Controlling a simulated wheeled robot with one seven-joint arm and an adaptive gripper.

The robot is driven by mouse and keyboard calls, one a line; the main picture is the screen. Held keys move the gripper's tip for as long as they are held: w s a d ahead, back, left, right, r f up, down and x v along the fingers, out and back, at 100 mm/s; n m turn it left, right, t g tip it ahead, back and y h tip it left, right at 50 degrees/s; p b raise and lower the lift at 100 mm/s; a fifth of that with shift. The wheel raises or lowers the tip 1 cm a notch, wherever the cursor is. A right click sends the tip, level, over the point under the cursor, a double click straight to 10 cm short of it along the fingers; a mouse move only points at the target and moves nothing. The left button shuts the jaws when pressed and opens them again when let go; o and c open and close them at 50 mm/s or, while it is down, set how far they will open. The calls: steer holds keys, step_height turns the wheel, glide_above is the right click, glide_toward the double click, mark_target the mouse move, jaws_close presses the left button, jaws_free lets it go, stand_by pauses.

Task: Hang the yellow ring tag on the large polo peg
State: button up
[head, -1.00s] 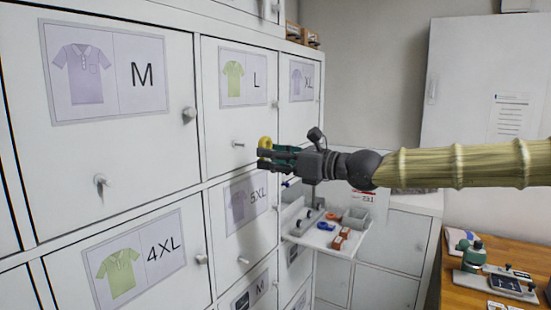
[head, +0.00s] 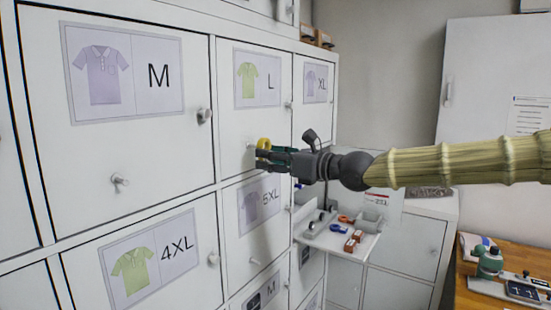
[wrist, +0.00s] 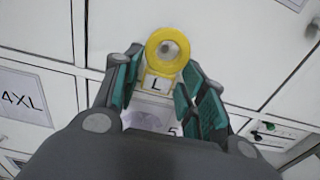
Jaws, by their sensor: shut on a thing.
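The yellow ring tag (wrist: 154,52) is a thick ring with a small tab marked "L" below it. My gripper (wrist: 162,65) is shut on the tab, with the ring standing out beyond the fingertips. In the head view the ring (head: 263,142) is close in front of the L door (head: 270,125), which has a green polo picture. The L peg (wrist: 168,48) shows as a grey round end inside the ring's hole in the wrist view. I cannot tell whether the ring is around the peg or only in line with it.
Neighbouring doors M (head: 165,150), 4XL (head: 85,265) and 5XL (head: 235,230) carry their own pegs or knobs. A white shelf tray (head: 340,249) with small coloured items juts out below my gripper. A wooden desk (head: 465,297) stands at the right.

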mark_target(261, 159)
steer(key=shift+p+x, duration=0.45)
steer(key=shift+x, duration=0.75)
steer(key=shift+a+f+b, duration=0.15)
steer(key=shift+f+b, duration=0.15)
steer(key=shift+b, duration=0.1)
steer(key=shift+w+a+f+b, duration=0.1)
steer(key=shift+w+a+b, duration=0.2)
steer(key=shift+b, duration=0.25)
steer(key=shift+a+b, duration=0.1)
steer(key=shift+b, duration=0.2)
steer(key=o, duration=0.8)
steer(key=shift+o, duration=0.2)
